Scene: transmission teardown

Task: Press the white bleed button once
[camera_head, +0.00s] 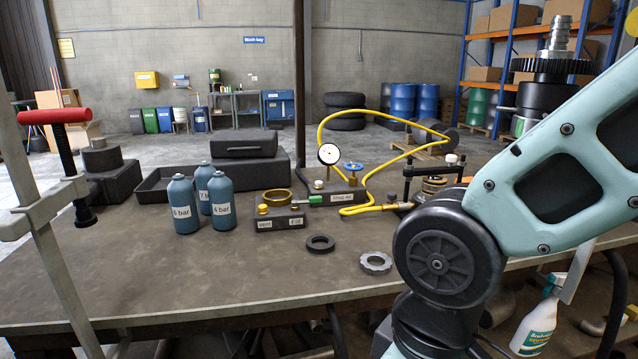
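The label on that block is too small to read surely. A second white cap (451,158) tops a black clamp-like frame farther right. Whether either is the bleed button, I cannot tell from a label. My arm crosses the right side of the view; my gripper is not in view.
A yellow hose (375,172) loops behind the gauge block. Blue bottles (221,205) stand left, beside a block (279,218) labelled Vent and Fill. A black ring (320,244) and a grey ring nut (375,263) lie in front.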

